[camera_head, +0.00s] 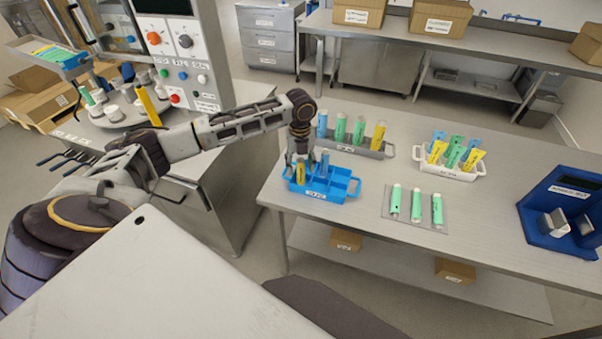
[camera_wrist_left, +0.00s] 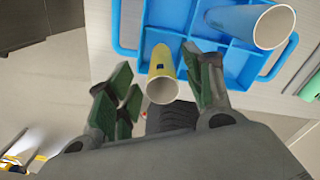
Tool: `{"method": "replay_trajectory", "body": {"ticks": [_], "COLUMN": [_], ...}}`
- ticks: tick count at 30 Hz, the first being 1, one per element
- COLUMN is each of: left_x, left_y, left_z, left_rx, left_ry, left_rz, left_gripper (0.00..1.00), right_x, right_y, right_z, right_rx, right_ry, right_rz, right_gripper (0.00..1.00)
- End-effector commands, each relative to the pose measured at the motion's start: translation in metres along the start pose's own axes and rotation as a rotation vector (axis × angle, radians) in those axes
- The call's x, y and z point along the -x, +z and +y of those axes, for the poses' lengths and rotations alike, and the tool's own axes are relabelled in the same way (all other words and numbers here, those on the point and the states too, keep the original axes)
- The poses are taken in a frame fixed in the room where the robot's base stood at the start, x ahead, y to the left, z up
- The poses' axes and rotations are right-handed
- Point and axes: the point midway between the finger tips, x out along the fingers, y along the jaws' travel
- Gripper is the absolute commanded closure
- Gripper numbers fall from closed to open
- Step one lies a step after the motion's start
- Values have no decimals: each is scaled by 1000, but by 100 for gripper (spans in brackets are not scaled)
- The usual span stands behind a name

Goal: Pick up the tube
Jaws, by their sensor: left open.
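My left gripper (camera_head: 299,157) points down over the left part of the blue divided tray (camera_head: 345,184) on the table. A yellow tube (camera_head: 301,175) stands in that tray directly below the gripper, and a blue tube (camera_head: 324,164) stands just right of it. In the left wrist view, my left gripper (camera_wrist_left: 163,82) is open, its green-padded fingers on either side of the yellow tube (camera_wrist_left: 162,72), whose open end faces the camera. A gap shows on the left finger's side; contact on the right side is unclear. The blue tube (camera_wrist_left: 250,24) is outside the fingers. My right gripper is not in view.
Behind is a grey rack (camera_head: 366,152) with several upright tubes. To the right are a white tray (camera_head: 452,173) of tubes, a grey mat (camera_head: 425,210) with three green tubes, and a dark-blue stand (camera_head: 545,200). A filling machine (camera_head: 181,45) stands at the left.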

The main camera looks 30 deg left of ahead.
Motion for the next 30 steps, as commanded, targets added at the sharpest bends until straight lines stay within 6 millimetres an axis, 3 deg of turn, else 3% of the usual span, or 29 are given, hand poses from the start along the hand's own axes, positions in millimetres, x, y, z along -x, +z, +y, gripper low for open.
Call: {"method": "replay_trajectory", "body": {"ticks": [13, 29, 30], "left_x": [-43, -46, -46], "left_y": [0, 1, 1], "left_z": [-2, -2, -2], "left_rx": [-1, -1, -1], "left_ry": [1, 1, 1], "left_rz": [1, 0, 0], "left_gripper": [49, 49, 54], "right_x": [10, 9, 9], "right_y": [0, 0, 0], "right_z": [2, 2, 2], "right_rx": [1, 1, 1], "right_ry": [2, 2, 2], "right_rz": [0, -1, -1], "right_gripper": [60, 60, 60]}}
